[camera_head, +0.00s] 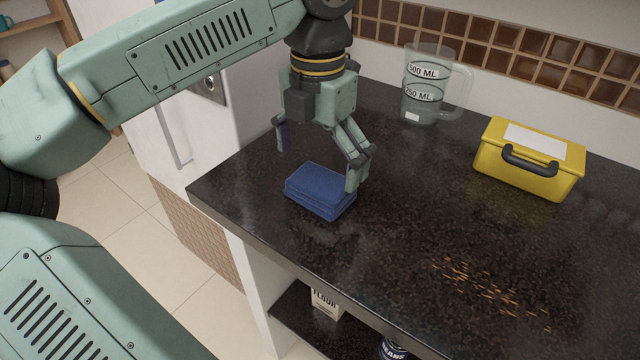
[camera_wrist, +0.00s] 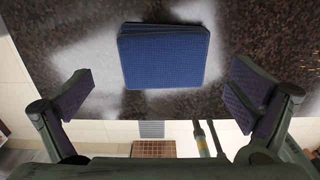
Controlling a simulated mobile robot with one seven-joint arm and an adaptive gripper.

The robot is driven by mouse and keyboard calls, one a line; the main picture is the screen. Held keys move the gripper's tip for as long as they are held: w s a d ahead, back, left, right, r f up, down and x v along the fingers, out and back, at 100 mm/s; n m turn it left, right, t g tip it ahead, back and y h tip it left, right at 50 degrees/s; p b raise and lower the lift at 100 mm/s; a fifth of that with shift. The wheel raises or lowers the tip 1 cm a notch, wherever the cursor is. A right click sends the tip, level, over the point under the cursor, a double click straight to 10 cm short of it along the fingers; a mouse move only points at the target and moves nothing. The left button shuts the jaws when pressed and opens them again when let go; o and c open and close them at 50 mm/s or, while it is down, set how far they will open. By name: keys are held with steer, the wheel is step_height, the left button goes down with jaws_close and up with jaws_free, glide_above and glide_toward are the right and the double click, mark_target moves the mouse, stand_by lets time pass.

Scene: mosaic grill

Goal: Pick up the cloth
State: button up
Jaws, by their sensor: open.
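A folded blue cloth (camera_head: 320,191) lies flat on the dark speckled countertop (camera_head: 400,215), near its front left edge. My gripper (camera_head: 318,170) is open above the cloth, pointing down. In the head view, one finger shows behind the cloth to the left and the other overlaps its right end. In the wrist view, the cloth (camera_wrist: 163,56) is at top centre, beyond the gap between the two spread fingers (camera_wrist: 158,98). Nothing is held between them. I cannot tell exactly how high the fingertips are above the counter.
A clear measuring jug (camera_head: 425,90) stands at the back by the tiled wall. A yellow box (camera_head: 528,160) with a dark handle is at the right. Brown crumbs (camera_head: 490,290) lie at the front right. A flour package (camera_head: 325,303) sits on the shelf below.

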mark_target(320, 180)
step_height(320, 180, down, 4)
steer(key=shift+s+d+f+p, duration=0.1)
steer(key=shift+s+f+p, duration=0.05)
steer(key=shift+p, duration=0.25)
steer(key=shift+c, duration=0.2)
steer(key=c, duration=0.9)
